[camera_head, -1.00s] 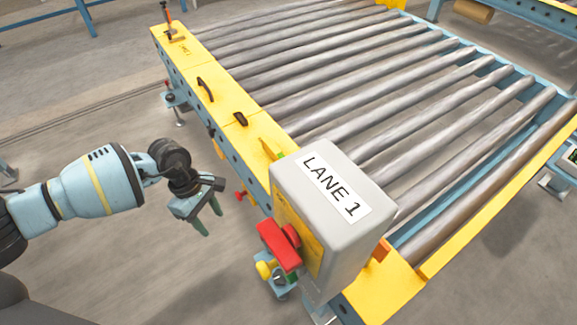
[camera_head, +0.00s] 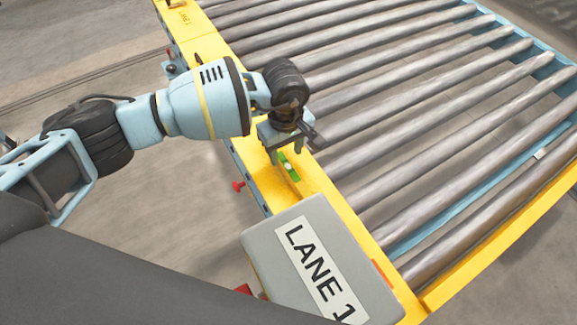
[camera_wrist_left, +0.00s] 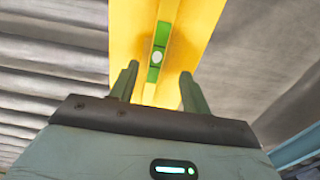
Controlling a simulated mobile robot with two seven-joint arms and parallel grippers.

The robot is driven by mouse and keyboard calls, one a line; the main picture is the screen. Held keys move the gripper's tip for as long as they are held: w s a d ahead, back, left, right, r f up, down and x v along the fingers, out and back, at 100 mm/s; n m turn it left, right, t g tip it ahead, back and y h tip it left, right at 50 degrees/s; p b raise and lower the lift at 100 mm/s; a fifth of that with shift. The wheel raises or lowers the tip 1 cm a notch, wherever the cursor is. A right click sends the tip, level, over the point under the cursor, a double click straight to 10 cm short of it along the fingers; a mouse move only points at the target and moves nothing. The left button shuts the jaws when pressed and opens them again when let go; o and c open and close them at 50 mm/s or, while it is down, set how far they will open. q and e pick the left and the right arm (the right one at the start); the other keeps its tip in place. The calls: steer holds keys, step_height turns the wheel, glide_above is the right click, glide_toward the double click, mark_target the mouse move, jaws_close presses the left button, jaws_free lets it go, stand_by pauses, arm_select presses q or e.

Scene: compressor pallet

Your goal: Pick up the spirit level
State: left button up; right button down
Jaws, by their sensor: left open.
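The spirit level (camera_head: 289,167) is a narrow yellow bar with a green vial strip, lying lengthwise on the yellow side rail of the roller conveyor. It also shows in the left wrist view (camera_wrist_left: 157,54), running up the middle with a pale round spot at the centre of the green strip. My left gripper (camera_head: 281,151) is over the rail at the level, hiding part of it in the head view. In the left wrist view its fingers (camera_wrist_left: 160,72) are open, one on each side of the level's line, with nothing held. My right gripper is not in view.
A grey box labelled LANE 1 (camera_head: 275,250) stands at the near end of the yellow rail (camera_head: 250,165), close to the level. Metal rollers (camera_head: 420,105) lie right of the rail. Open floor (camera_head: 175,210) lies to the left.

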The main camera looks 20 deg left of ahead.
mark_target(288, 166)
arm_select(q)
steer(key=shift+w+d+f+b, duration=0.1)
steer(key=shift+f+b, duration=0.2)
steer(key=shift+f, duration=1.5)
steer(key=shift+w+d+f+b, duration=0.1)
steer(key=shift+f+b, duration=0.2)
steer(key=shift+f, duration=1.5)
jaws_close()
